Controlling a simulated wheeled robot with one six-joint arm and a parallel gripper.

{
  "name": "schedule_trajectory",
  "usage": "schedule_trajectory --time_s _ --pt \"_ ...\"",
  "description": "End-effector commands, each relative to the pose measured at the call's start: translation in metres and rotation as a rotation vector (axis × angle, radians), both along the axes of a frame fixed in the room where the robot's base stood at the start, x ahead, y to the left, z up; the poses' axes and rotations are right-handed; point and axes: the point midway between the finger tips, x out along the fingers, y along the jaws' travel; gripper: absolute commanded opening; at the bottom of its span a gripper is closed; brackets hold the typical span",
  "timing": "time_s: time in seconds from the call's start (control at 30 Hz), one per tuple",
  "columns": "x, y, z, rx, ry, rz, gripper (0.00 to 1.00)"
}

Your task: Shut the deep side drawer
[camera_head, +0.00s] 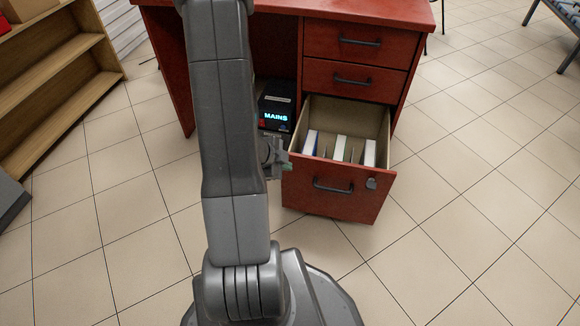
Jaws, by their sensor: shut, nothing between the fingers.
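The deep side drawer (338,193) is the bottom drawer of a red desk (355,60), and it stands pulled out towards me. Its red front has a dark bar handle (333,186) and a small lock-like fitting at the upper right. Several upright files (340,148) stand inside it. My gripper (284,166) is shut and empty beside the drawer's upper left front corner. I cannot tell whether it touches the drawer. My arm hides part of the desk's left side.
Two shallower drawers (354,60) above are shut. A black box with a lit "MAINS" display (276,108) stands in the knee space behind my gripper. A wooden shelf (60,95) is at the left. The tiled floor (455,200) to the right is clear.

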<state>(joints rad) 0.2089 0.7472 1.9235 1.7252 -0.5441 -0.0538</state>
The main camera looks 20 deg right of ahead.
Motion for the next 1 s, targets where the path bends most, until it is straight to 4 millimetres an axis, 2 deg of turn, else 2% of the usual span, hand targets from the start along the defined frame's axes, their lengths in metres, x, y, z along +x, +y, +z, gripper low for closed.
schedule_trajectory --time_s 0.03,0.43,0.7,1.0 --pt "0.001 -0.005 -0.011 0.0 0.001 -0.002 0.0" --pt "0.017 -0.051 -0.077 0.0 0.002 -0.001 0.0" --pt "0.045 -0.068 -0.072 -0.001 0.0 -0.001 0.0" --pt "0.052 -0.072 -0.071 0.0 0.001 0.001 0.0"
